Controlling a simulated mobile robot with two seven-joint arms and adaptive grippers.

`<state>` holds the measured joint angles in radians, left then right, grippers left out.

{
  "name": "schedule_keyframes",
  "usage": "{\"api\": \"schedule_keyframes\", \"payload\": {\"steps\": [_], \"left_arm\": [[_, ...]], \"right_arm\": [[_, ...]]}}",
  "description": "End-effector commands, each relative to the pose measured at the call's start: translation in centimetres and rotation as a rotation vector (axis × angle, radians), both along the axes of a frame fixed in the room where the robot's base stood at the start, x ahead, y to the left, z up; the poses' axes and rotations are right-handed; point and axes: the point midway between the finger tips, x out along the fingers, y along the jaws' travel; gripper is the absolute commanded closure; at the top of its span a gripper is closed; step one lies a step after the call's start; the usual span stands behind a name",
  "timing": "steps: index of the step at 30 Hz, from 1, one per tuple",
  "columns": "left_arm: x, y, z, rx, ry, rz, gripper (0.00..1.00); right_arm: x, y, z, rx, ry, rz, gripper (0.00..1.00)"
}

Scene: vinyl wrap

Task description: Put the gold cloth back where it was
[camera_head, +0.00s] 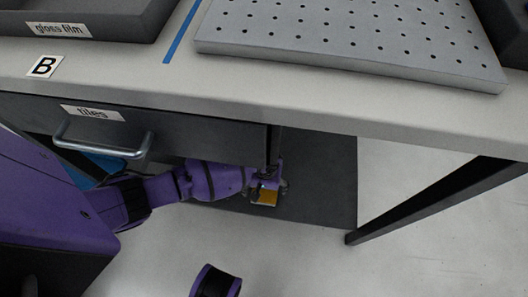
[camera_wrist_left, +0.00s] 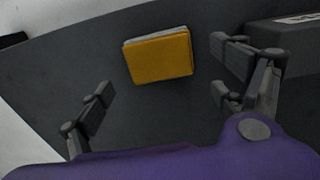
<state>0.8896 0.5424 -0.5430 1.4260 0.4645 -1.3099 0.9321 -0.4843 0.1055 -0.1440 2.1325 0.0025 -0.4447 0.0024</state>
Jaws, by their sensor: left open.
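The gold cloth (camera_head: 265,197) is a small folded pad with a pale layer along one edge. It lies on the dark surface under the table, and it also shows in the left wrist view (camera_wrist_left: 160,56), above the middle. My left gripper (camera_head: 268,185) is under the table, right by the cloth. In the left wrist view its fingers (camera_wrist_left: 165,95) are spread wide and empty, with the cloth beyond and between them. In the head view the gripper partly hides the cloth. My right gripper is not in view.
The table edge (camera_head: 300,115) overhangs the dark shelf (camera_head: 325,180). A table leg (camera_head: 430,205) stands at right. A perforated plate (camera_head: 350,35) and a "gloss film" tray (camera_head: 100,25) sit on top.

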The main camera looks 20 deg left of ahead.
Motion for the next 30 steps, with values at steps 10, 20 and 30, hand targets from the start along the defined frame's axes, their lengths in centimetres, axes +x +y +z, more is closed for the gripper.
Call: {"api": "schedule_keyframes", "payload": {"steps": [10, 20, 30], "left_arm": [[0.1, -0.1, 7.2, -0.001, -0.002, 0.001, 0.12], [0.0, 0.0, 8.1, 0.000, 0.002, 0.000, 0.12], [-2.5, -0.6, 9.5, -0.032, -0.011, -0.025, 0.12]], "right_arm": [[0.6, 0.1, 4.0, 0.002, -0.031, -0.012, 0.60], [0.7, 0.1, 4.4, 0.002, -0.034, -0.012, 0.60], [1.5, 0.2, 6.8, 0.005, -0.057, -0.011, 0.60]]}}
